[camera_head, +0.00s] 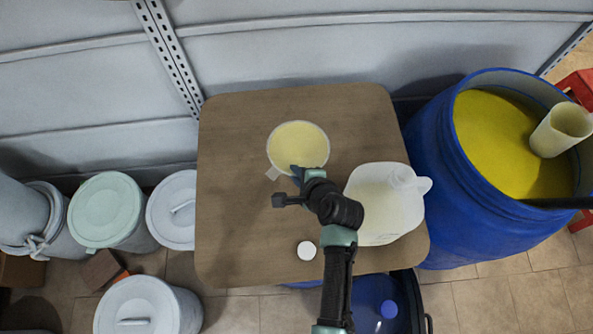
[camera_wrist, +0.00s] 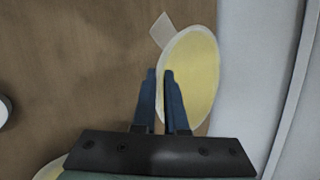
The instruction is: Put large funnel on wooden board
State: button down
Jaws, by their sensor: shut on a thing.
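The large funnel (camera_head: 298,143) is round, with a pale yellow inside, a whitish rim and a small tab at its lower left. It is over the far middle part of the brown wooden board (camera_head: 235,200). I cannot tell whether it touches the board; its underside is hidden. My gripper (camera_head: 298,172) is at the funnel's near rim, with its blue fingers shut on it. In the wrist view, the fingertips (camera_wrist: 159,74) are close together at the edge of the funnel (camera_wrist: 195,75), near its tab. The board (camera_wrist: 80,60) lies beyond.
A whitish jug (camera_head: 378,205) stands at the board's right, beside my arm. A white round cap (camera_head: 307,251) lies near the front. A blue drum (camera_head: 440,180) with yellow contents and a beaker (camera_head: 563,130) stands right. Lidded pails (camera_head: 107,208) stand left. The board's left side is clear.

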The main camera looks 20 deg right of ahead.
jog(key=c, duration=1)
grip_release()
jog(key=shift+o, duration=0.2)
jog(key=v, duration=1.2)
